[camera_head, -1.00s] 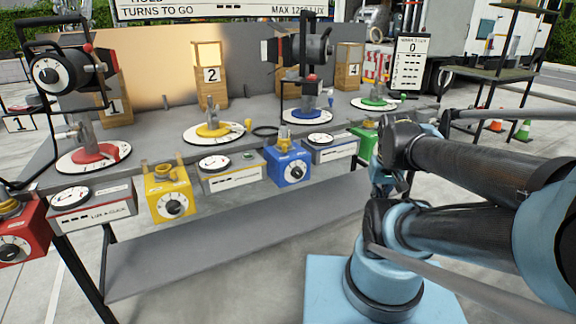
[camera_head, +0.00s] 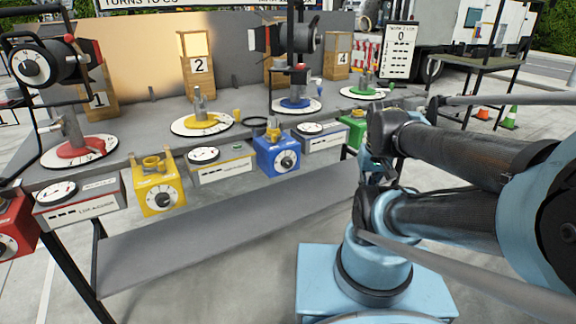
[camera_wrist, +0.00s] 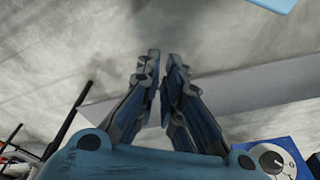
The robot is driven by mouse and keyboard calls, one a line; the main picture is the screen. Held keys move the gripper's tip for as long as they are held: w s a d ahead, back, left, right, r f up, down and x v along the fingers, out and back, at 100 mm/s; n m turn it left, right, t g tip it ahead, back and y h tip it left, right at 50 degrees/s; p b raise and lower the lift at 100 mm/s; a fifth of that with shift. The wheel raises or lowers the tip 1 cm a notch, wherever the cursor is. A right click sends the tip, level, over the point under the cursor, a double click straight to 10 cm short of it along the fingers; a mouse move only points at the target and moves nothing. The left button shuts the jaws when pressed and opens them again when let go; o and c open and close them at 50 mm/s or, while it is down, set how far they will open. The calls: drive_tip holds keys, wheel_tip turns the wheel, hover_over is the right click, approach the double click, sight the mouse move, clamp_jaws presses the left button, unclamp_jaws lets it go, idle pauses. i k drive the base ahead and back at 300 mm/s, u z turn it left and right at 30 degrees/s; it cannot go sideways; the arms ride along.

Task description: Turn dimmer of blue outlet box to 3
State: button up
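The blue outlet box (camera_head: 266,149) hangs at the front edge of the grey table, right of centre in the head view. Its front carries a round dimmer dial with a black knob (camera_head: 287,161); the numbers are too small to read. In the wrist view the blue box (camera_wrist: 297,152) shows at the lower right corner, partly cut off, with its dial. My gripper (camera_wrist: 164,60) points over pale ground and a grey surface, left of the blue box there. Its fingertips are apart with a narrow gap and nothing between them. My arm hides the gripper in the head view.
A yellow box (camera_head: 160,192), a red box (camera_head: 12,228) and a green box (camera_head: 352,132) also hang along the table edge. Grey meter boxes (camera_head: 325,140) sit between them. A lower shelf (camera_head: 230,222) runs beneath. Stage lamps (camera_head: 295,38) stand on the table.

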sight(286, 162)
drive_tip(key=z, duration=2.45)
drive_tip(key=k, duration=2.95)
drive_tip(key=u, duration=1.2)
